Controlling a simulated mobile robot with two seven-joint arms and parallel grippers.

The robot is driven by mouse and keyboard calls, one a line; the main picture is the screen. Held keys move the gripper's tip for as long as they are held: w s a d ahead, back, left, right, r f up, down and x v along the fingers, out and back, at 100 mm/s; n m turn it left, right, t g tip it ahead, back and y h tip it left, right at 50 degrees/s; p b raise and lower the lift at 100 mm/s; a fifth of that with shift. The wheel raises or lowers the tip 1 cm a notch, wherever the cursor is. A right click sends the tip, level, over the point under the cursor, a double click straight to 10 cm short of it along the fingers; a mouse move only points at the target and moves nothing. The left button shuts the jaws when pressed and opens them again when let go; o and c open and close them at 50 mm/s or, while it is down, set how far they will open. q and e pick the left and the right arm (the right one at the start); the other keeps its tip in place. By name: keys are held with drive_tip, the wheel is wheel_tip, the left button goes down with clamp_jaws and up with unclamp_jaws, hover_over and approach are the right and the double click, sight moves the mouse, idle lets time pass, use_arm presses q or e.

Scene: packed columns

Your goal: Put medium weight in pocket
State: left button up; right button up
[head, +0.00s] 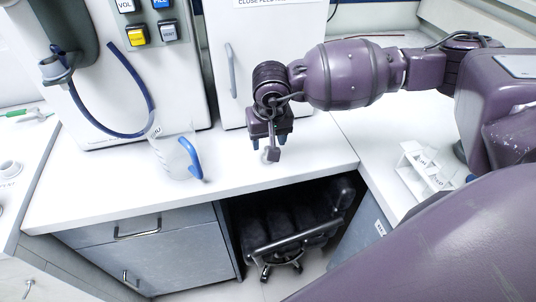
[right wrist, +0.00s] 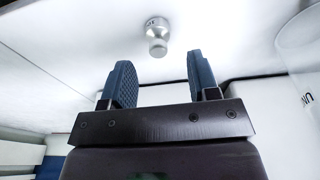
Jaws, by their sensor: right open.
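A small silver metal weight with a knob (head: 271,154) is on the white counter, below my right gripper (head: 269,143). In the right wrist view the weight (right wrist: 157,36) shows beyond the blue fingertips, roughly centred between them. My right gripper (right wrist: 160,62) is open, with nothing between its fingers. Whether it is the medium weight I cannot read. A white holder with labelled sections (head: 424,166) stands on the right counter, partly hidden by my arm; I cannot tell whether it has the pocket. My left gripper is not in view.
A clear jug with a blue handle (head: 176,158) stands to the left on the counter. Behind it is a white machine with a blue tube (head: 100,128) and coloured buttons. A dark chair (head: 290,222) is under the counter. The counter's front edge is close to the weight.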

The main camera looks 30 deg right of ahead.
drive_tip(key=shift+w+d+f, duration=0.1)
drive_tip(key=shift+w+f, duration=0.1)
drive_tip(key=shift+f, duration=0.65)
drive_tip(key=shift+w+d+f, duration=0.1)
drive_tip(key=shift+w+f, duration=0.05)
drive_tip(key=shift+f, duration=0.7)
drive_tip(key=shift+w+d+f, duration=0.1)
drive_tip(key=shift+w+f, duration=0.1)
drive_tip(key=shift+f, duration=0.65)
drive_tip(key=shift+c, duration=0.3)
drive_tip(key=c, duration=0.9)
